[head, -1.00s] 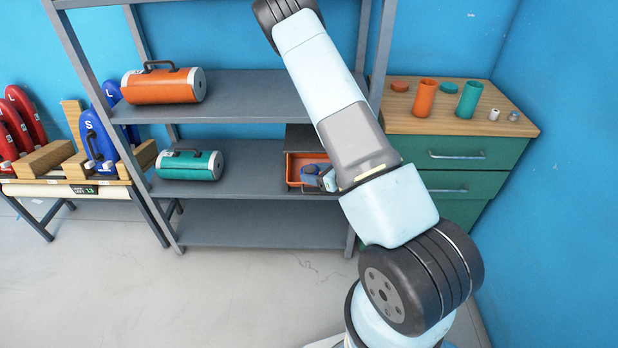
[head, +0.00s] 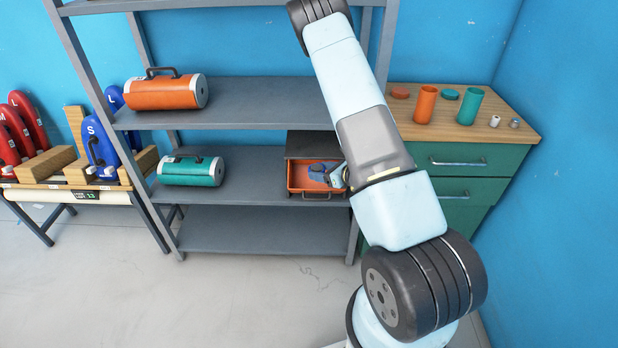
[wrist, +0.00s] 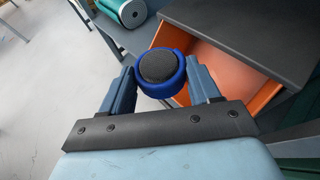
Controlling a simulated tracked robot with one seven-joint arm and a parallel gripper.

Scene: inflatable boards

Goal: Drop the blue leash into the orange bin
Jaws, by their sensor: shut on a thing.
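The blue leash (wrist: 165,91), a round blue coil with a dark centre, is between the two fingers of my gripper (wrist: 162,82) in the wrist view. My gripper is shut on it. In the head view the leash (head: 317,170) shows small and blue in front of the orange bin's inside, with my gripper (head: 327,174) beside it, partly behind my arm. The orange bin (head: 294,180) sits on the middle shelf under a dark cover, with a handle at its front. In the wrist view the bin (wrist: 232,68) opens just beyond the leash. I cannot tell whether the leash is inside its rim.
The dark cover (wrist: 262,32) overhangs the bin's back. A teal cylinder (head: 192,171) lies left on the same shelf, and an orange one (head: 166,93) above. A green drawer cabinet (head: 462,160) with cups stands at right.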

